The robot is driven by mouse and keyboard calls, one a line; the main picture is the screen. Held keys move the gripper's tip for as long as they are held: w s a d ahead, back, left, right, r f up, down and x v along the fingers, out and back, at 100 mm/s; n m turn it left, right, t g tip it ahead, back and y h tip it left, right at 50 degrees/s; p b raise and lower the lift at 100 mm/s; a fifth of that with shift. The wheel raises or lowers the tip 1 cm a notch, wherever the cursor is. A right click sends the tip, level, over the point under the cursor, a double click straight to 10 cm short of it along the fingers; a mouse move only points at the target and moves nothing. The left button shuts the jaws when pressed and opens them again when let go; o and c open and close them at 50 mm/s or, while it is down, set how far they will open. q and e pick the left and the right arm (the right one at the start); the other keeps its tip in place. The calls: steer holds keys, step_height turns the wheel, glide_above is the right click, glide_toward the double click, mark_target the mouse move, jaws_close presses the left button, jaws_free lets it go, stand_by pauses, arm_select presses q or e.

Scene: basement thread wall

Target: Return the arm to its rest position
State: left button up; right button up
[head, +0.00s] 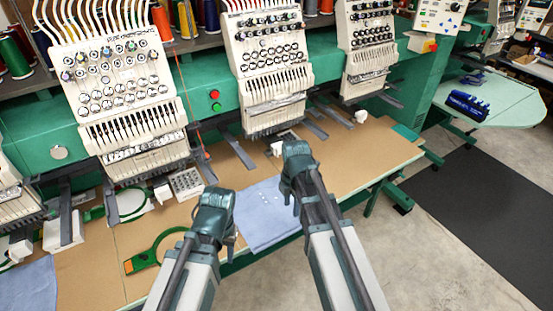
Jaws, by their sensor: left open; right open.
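My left gripper (230,236) is low over the table's front, between the green hoop and the blue cloth. Its fingers point down and are mostly hidden by the wrist. My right gripper (287,192) is above the right edge of the folded blue cloth (258,215), its fingertips largely hidden behind its own arm. I see nothing held in either gripper. Both arms reach forward from the bottom of the head view.
A brown worktable (350,155) runs under a green embroidery machine with several white heads (268,70). A green hoop (150,255), a white grid box (186,183) and another blue cloth (28,286) lie at left. Open floor (410,255) is at right.

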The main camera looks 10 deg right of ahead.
steer(key=s+a+f+m+h+b, duration=0.1)
steer(key=s+a+m, duration=0.9)
steer(key=m, duration=0.8)
steer(key=s, duration=0.3)
steer(key=shift+s+a+f, duration=0.15)
steer(key=shift+s+a, duration=0.05)
steer(key=shift+a, duration=0.2)
